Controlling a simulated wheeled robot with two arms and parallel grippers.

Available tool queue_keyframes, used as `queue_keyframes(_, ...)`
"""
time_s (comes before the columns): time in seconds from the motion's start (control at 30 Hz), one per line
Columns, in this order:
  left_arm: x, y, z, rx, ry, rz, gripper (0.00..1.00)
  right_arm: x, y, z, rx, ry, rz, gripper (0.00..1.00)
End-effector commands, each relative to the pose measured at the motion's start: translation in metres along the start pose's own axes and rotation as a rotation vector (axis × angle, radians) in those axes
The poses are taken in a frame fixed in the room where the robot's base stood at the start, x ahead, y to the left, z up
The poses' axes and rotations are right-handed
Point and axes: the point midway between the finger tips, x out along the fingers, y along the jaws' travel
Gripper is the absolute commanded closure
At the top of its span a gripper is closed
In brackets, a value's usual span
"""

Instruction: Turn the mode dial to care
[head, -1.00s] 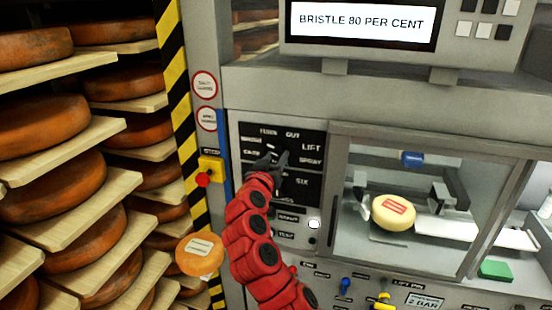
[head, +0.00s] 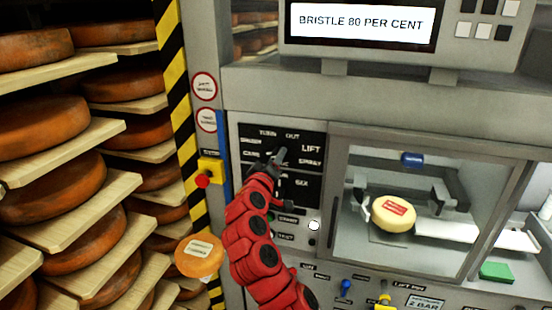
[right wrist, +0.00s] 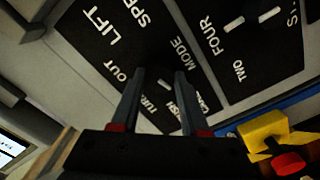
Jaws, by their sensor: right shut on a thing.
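The mode dial (right wrist: 163,85) is a dark knob with a short white mark, on a black panel (head: 312,137). White words ring it: TURN, OUT, LIFT, SPRAY, BRUSH and the partly hidden CARE. My right gripper (head: 279,156) is at the dial and hides most of it in the head view. In the right wrist view my right gripper (right wrist: 160,74) has one finger on each side of the dial, shut on it. I cannot tell for certain which word the mark points at. My left gripper does not show clearly.
A second dial panel (right wrist: 250,35) adjoins the mode panel. A yellow box with a red button (head: 203,180) is left of the panel. A glazed chamber with a cheese wheel (head: 392,213) is to the right. Shelves of cheese (head: 45,125) fill the left. The screen (head: 362,22) reads BRISTLE 80 PER CENT.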

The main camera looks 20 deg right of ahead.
Motion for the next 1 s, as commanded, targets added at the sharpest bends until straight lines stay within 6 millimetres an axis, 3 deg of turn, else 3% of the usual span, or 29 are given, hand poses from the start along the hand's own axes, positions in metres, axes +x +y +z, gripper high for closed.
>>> queue_keyframes(0.3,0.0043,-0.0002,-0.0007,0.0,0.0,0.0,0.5,-0.0002,-0.0001,-0.0004,-0.113,0.001,-0.001,1.0)
queue_keyframes(0.8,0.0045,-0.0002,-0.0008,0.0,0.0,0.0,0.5,0.0,-0.0003,0.0,-0.131,0.0,0.0,1.0)
queue_keyframes(0.83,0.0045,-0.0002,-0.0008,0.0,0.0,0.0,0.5,0.0,-0.0003,0.0,-0.131,0.0,0.0,0.52)
queue_keyframes(1.0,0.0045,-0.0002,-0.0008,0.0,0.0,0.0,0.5,0.0,-0.0002,0.0,-0.131,0.0,0.0,0.26)
